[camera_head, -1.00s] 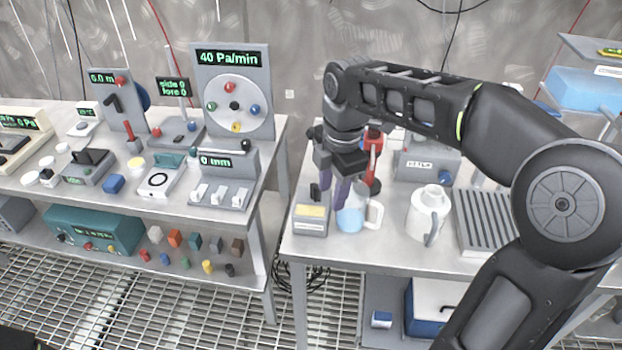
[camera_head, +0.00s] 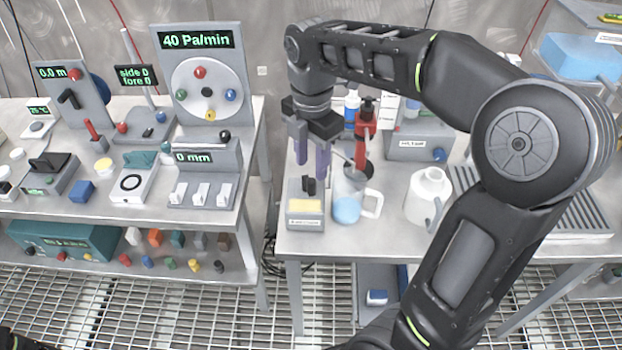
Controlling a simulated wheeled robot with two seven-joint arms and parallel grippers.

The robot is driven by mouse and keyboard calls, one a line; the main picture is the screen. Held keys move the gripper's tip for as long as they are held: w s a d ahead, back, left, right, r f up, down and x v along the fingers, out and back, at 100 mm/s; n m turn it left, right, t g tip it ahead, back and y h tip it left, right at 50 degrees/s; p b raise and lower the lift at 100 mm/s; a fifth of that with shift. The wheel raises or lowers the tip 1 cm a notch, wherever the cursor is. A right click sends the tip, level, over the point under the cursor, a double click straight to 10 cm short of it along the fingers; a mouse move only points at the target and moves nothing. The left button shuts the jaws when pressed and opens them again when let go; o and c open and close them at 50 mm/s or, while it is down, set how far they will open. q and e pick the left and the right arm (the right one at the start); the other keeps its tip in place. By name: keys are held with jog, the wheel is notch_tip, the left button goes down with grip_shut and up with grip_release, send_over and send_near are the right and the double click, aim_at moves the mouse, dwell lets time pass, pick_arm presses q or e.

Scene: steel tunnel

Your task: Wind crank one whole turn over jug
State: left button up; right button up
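A clear jug (camera_head: 347,207) with blue contents and a handle on its right stands on the right-hand table. A red upright device with a black top (camera_head: 364,135) stands just behind it. A thin grey bar near the jug's mouth may be part of the crank; my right gripper partly hides this area, so I cannot tell its full shape. My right gripper (camera_head: 313,154) points down, left of the red device and above the table. Its two purple fingers are apart, with a gap and no clear object between them. My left gripper is not in view.
A grey box with a yellow panel and black lever (camera_head: 305,207) stands left of the jug. A white pot (camera_head: 428,195) stands to its right, near a ribbed grey tray (camera_head: 572,212). The left bench (camera_head: 120,218) holds several instruments, with a gap between the tables.

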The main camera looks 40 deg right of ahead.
aim_at(311, 180)
notch_tip(311, 180, down, 6)
jog(key=shift+f, duration=0.1)
jog(key=shift+c, duration=0.2)
grip_shut()
dwell(0.3)
